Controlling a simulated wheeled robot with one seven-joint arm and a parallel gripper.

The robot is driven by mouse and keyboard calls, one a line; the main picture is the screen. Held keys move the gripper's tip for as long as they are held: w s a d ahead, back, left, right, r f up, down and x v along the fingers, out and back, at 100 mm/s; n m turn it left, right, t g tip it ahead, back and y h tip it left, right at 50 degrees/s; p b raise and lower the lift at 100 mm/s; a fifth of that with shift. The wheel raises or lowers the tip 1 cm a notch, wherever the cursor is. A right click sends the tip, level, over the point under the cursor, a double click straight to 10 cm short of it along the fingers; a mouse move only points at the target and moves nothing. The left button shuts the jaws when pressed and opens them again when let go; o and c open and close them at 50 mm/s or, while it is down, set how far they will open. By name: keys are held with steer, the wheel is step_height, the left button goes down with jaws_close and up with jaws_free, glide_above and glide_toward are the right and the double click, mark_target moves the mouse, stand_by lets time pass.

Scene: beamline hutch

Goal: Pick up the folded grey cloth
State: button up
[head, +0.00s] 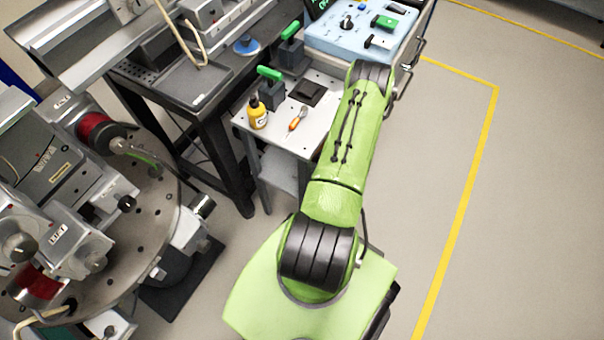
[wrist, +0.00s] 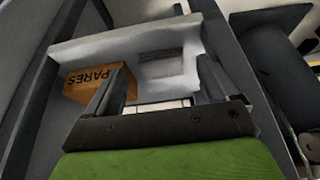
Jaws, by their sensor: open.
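My gripper (wrist: 158,70) shows in the wrist view, with its two dark fingers apart and nothing seen held between them. A small grey rectangular patch (wrist: 163,65) lies on a pale surface beyond and between the fingers. It may be the folded grey cloth, but the picture is too coarse to be sure. In the head view my gripper is hidden behind my green arm, past the right side of the small white cart. No grey cloth can be made out there; a dark flat square (head: 308,92) lies on the cart top.
The cart top (head: 272,130) carries a yellow bottle (head: 257,112), an orange-handled tool (head: 297,118) and green-handled items. A blue-grey panel (head: 355,35) stands behind. Floor at right is clear.

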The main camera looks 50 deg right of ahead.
steer(key=shift+w+f, duration=0.15)
steer(key=shift+w, duration=0.8)
steer(key=b+x, duration=0.2)
steer(key=x, duration=0.3)
steer(key=shift+s+a, duration=0.1)
steer(key=c, duration=0.9)
steer(key=shift+r, duration=0.5)
steer(key=shift+r+p, duration=0.45)
steer(key=shift+r, duration=0.05)
steer(key=s+p, duration=0.1)
steer(key=s, duration=0.5)
steer(key=s+d+p, duration=0.1)
steer(key=s, duration=0.5)
steer(key=s+p, duration=0.1)
steer(key=s, duration=0.5)
steer(key=shift+d+f, duration=0.1)
steer(key=shift+d, duration=0.25)
